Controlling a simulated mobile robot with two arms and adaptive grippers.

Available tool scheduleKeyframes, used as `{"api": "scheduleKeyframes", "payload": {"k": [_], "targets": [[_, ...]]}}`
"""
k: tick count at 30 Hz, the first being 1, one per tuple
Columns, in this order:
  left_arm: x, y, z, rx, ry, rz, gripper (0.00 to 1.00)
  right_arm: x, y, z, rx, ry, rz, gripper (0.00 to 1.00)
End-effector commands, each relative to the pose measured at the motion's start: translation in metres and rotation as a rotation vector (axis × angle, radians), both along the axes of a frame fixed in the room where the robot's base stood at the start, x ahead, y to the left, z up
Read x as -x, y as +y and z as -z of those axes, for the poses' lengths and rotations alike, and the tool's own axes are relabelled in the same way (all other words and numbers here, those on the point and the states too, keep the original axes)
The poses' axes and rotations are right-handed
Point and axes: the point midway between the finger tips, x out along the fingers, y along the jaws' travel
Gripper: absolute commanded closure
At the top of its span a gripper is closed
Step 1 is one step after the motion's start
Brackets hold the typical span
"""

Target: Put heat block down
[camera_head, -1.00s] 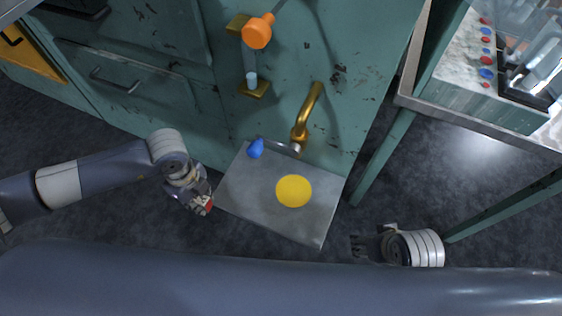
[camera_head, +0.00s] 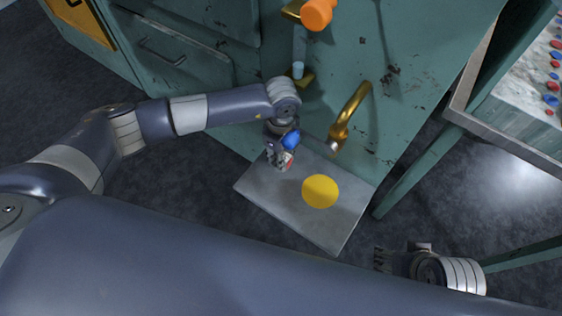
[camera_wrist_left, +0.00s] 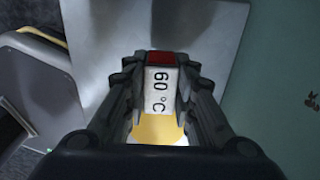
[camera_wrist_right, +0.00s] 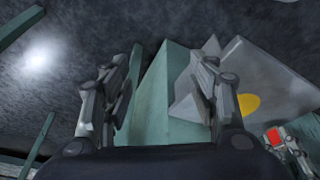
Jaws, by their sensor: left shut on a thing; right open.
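The heat block (camera_wrist_left: 160,90) is white with a red end and the text "60 °C". My left gripper (camera_head: 284,162) is shut on it; the red end of the block also shows in the right wrist view (camera_wrist_right: 274,138). The left gripper is over the upper left part of a grey plate (camera_head: 325,232), left of the plate's yellow disc (camera_head: 320,191). I cannot tell how high the block is above the plate. My right gripper (camera_wrist_right: 170,58) is open and empty, right of the plate in the head view.
A blue piece (camera_head: 291,139) shows right at my left gripper. A brass spout (camera_head: 352,116) and an orange knob (camera_head: 317,13) stick out from the green cabinet (camera_head: 410,50). A bench (camera_head: 515,130) stands at the right. The right half of the plate is clear.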

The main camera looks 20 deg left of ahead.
Motion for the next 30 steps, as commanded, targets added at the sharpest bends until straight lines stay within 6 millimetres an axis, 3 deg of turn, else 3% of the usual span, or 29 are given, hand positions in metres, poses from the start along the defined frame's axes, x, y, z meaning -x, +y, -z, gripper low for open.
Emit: {"api": "scheduleKeyframes", "payload": {"k": [2,7,23,24,26,30], "targets": [[0.001,0.001,0.018,-0.002,0.003,0.0,1.0,0.0,0.0,0.008,0.0,0.0,0.0,0.46],[0.001,0.0,0.027,0.0,0.001,0.001,1.0,-0.027,0.008,0.0,-0.024,-0.113,-0.009,0.46],[0.001,0.0,0.032,0.0,0.0,0.001,1.0,-0.038,0.011,-0.004,-0.032,-0.162,-0.013,0.46],[0.001,0.0,0.032,0.0,0.001,0.001,0.69,-0.038,0.011,-0.005,-0.033,-0.164,-0.013,0.46],[0.001,0.0,0.032,0.0,0.001,0.001,0.55,-0.038,0.011,-0.005,-0.033,-0.164,-0.013,0.46],[0.001,0.0,0.032,0.0,0.001,0.001,0.55,-0.038,0.011,-0.005,-0.033,-0.163,-0.013,0.46]]}}
